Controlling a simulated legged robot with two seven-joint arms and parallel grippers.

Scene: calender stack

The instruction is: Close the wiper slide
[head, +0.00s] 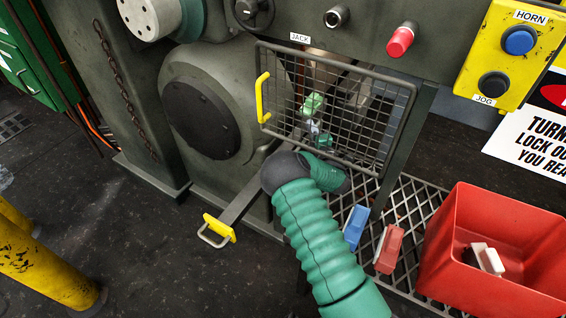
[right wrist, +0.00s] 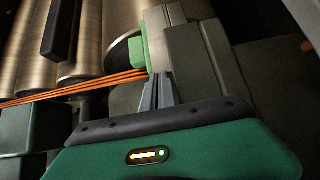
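A flat grey bar (head: 252,192) sticks out low from the machine, with a yellow end plate and a wire pull handle (head: 217,230); it looks like the wiper slide, though no label shows. My right arm comes up from the bottom, to the right of the handle and apart from it. My right gripper (head: 318,132) is behind the mesh guard, partly hidden by the wires, near a green block (head: 313,103). In the right wrist view, its grey fingers (right wrist: 157,92) are close together beside the green block (right wrist: 140,52) and a grey plate; their grip is unclear. My left gripper is not in view.
The mesh guard (head: 385,110) has a yellow handle (head: 262,97). A blue clip (head: 356,226) and a red clip (head: 389,247) lie on the grating, beside a red bin (head: 455,285). Orange cords (right wrist: 75,92) and rollers (right wrist: 85,40) show in the wrist view. Yellow posts (head: 45,260) stand left.

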